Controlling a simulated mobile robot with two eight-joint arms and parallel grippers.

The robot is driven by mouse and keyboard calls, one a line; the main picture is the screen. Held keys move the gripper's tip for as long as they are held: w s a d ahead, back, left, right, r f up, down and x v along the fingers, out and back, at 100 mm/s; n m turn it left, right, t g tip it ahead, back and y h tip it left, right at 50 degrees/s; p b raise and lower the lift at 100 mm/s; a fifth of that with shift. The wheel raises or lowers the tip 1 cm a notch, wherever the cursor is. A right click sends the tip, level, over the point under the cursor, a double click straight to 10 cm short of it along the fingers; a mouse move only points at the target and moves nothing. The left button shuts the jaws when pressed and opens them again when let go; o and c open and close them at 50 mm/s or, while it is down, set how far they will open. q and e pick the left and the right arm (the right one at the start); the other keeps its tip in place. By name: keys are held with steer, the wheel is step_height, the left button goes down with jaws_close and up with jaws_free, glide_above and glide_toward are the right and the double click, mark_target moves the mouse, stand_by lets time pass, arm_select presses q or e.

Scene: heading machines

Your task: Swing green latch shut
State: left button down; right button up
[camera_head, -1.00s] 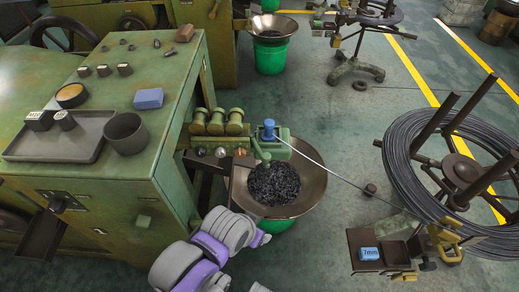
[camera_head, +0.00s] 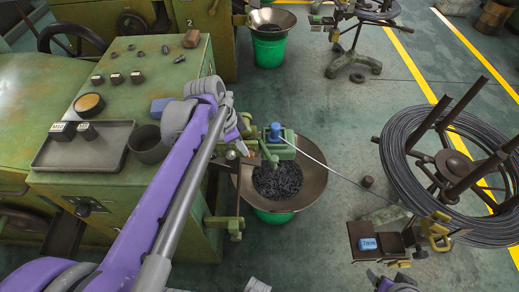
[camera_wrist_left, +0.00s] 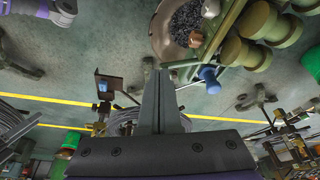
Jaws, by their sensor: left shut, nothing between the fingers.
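The green latch (camera_head: 269,154) is a short curved lever on the green block with a blue knob (camera_head: 276,131), above the left rim of the bowl of dark parts. It looks tilted downward; whether it is fully seated I cannot tell. My left gripper (camera_head: 232,128) is left of the latch, over the row of green rollers, partly hidden by my wrist and arm. In the left wrist view the gripper (camera_wrist_left: 158,75) has its fingers together with nothing between them. The blue knob (camera_wrist_left: 208,74) shows right of the fingertips there, apart from them. My right gripper is not clearly visible.
The green machine bench (camera_head: 110,195) with a grey tray (camera_head: 60,163) and a dark cup (camera_head: 148,150) stands at left. The metal bowl (camera_head: 310,185) is below the latch. A wire (camera_head: 340,177) runs right to the coil (camera_head: 395,165). Floor between them is mostly clear.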

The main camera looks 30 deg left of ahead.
arm_select(q)
steer(key=shift+w+a+r+m, duration=0.3)
steer(key=shift+a+r+m, duration=0.15)
steer(key=shift+a, duration=0.15)
steer(key=w+d+f, duration=0.5)
steer(key=f, duration=0.5)
steer(key=shift+b, duration=0.4)
steer(key=shift+w+n, duration=0.2)
steer(key=shift+n, duration=0.05)
